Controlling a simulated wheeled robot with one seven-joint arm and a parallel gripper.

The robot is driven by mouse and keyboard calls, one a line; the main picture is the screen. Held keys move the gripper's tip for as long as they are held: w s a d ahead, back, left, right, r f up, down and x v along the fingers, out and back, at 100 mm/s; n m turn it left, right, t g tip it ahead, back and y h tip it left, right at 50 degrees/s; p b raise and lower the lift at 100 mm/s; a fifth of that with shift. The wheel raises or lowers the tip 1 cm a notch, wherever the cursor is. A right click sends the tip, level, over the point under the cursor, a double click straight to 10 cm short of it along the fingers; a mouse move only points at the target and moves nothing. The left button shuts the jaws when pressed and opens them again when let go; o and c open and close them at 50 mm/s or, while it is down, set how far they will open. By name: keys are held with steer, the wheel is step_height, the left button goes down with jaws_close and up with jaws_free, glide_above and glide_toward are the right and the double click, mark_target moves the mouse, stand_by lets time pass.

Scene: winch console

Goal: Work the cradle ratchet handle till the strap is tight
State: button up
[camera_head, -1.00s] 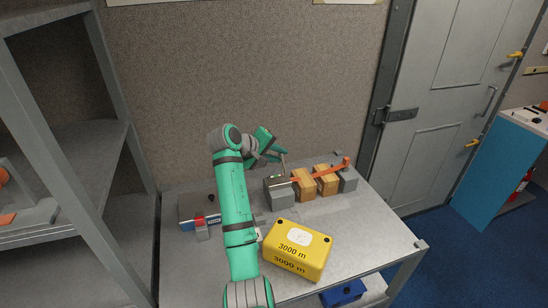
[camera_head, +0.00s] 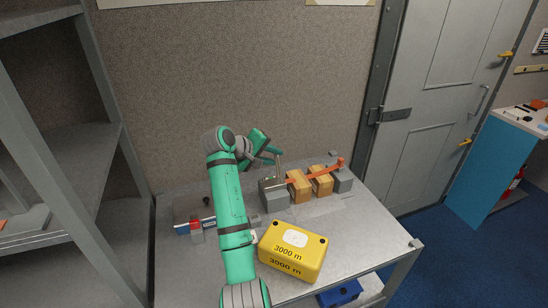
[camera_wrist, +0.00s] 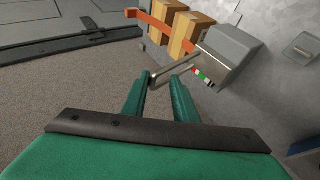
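The cradle ratchet (camera_head: 274,196) is a grey block on the table with a thin metal handle (camera_head: 278,168) standing up from it. An orange strap (camera_head: 325,173) runs from it over two wooden blocks to a grey end block. My gripper (camera_head: 276,155) is beside the upper part of the handle. In the wrist view, the two green fingers (camera_wrist: 161,82) stand apart, and the handle (camera_wrist: 183,71) reaches across their tips. Whether they touch it I cannot tell. A small green, red and white marked strip (camera_wrist: 203,75) shows on the ratchet housing (camera_wrist: 231,50).
A yellow case (camera_head: 292,249) marked 3000 m stands at the table's front. A grey box with a red part (camera_head: 196,224) is at the left. A shelf rack (camera_head: 105,150) stands left of the table, and a carpeted wall is close behind.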

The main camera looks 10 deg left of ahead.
steer(key=v, duration=1)
steer(key=shift+s, duration=0.1)
steer(key=w+d+f+t+y, duration=0.2)
steer(key=w+d+f+y, duration=0.15)
steer(key=f+y, duration=0.6)
steer(key=s+d+r+m+t+y, duration=0.3)
steer(key=d+m+t+y, duration=0.15)
steer(key=d, duration=0.25)
steer(key=shift+s+a+r+x, duration=0.1)
steer(key=shift+x, duration=1.65)
steer(key=shift+s+a+r+x, duration=0.1)
steer(key=shift+a+x, duration=0.05)
steer(key=shift+x, duration=1.6)
steer(key=shift+a+r+x, duration=0.1)
steer(key=shift+x, duration=1.65)
